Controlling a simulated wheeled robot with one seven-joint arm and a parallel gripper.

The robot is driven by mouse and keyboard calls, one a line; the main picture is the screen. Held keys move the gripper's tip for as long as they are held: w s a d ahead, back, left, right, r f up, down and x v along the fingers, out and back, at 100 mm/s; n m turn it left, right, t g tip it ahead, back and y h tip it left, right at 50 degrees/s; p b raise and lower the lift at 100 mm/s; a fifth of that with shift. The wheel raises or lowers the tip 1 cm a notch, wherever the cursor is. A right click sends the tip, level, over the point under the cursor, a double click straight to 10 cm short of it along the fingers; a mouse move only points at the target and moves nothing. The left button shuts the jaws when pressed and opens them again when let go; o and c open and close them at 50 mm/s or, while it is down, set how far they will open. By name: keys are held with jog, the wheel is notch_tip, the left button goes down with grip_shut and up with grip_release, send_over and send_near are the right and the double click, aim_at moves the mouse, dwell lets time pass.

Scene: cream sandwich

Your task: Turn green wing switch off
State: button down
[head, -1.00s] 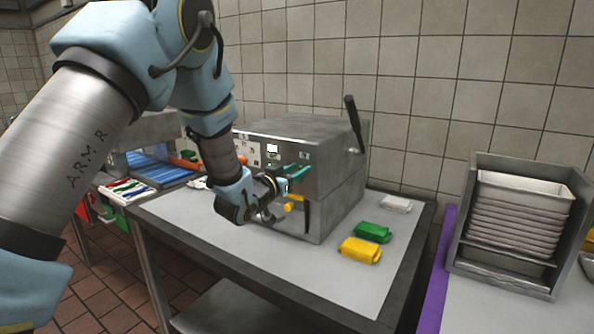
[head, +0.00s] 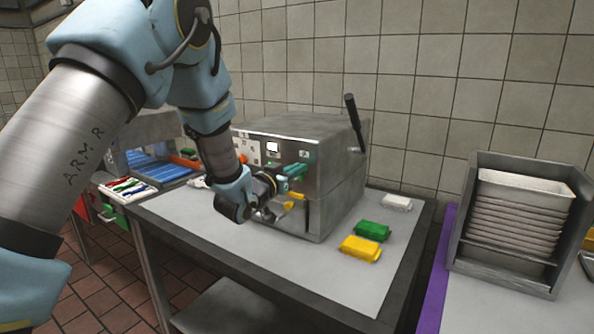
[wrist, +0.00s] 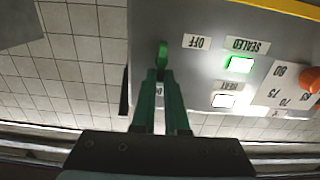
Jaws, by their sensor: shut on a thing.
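The green wing switch (wrist: 162,52) is on the grey face of the metal machine (head: 335,190). In the wrist view, an OFF label (wrist: 196,41) is to its right. My gripper (wrist: 163,76) has its two green fingers closed on the switch, with the switch's end showing beyond the fingertips. In the head view my gripper (head: 301,170) is at the upper front of the machine, and its fingers hide the switch there. A lamp under the SEALED label (wrist: 240,64) glows green.
A white HEAT lamp (wrist: 223,101) and an orange knob (wrist: 308,82) are nearby on the panel. A black lever (head: 355,122) rises at the machine's right. Green (head: 372,231), yellow (head: 361,248) and white (head: 397,202) packs lie on the counter. A tray rack (head: 515,225) stands right.

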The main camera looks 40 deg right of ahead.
jog(key=shift+f, duration=0.1)
jog(key=shift+w+a+f+n+b, duration=0.1)
jog(key=shift+w+f+n+b, duration=0.2)
jog(key=shift+n+b, duration=1.8)
jog(key=shift+w+a+f+n+b, duration=0.1)
jog(key=shift+w+f+n+b, duration=0.25)
jog(key=shift+n, duration=3.4)
jog(key=shift+w+a+f+n+b, duration=0.1)
jog(key=shift+w+f+n+b, duration=0.15)
jog(key=shift+n+b, duration=1.85)
jog(key=shift+n+p, duration=0.9)
jog(key=shift+n, duration=0.15)
jog(key=c, duration=0.9)
grip_release()
jog(key=shift+c, duration=0.2)
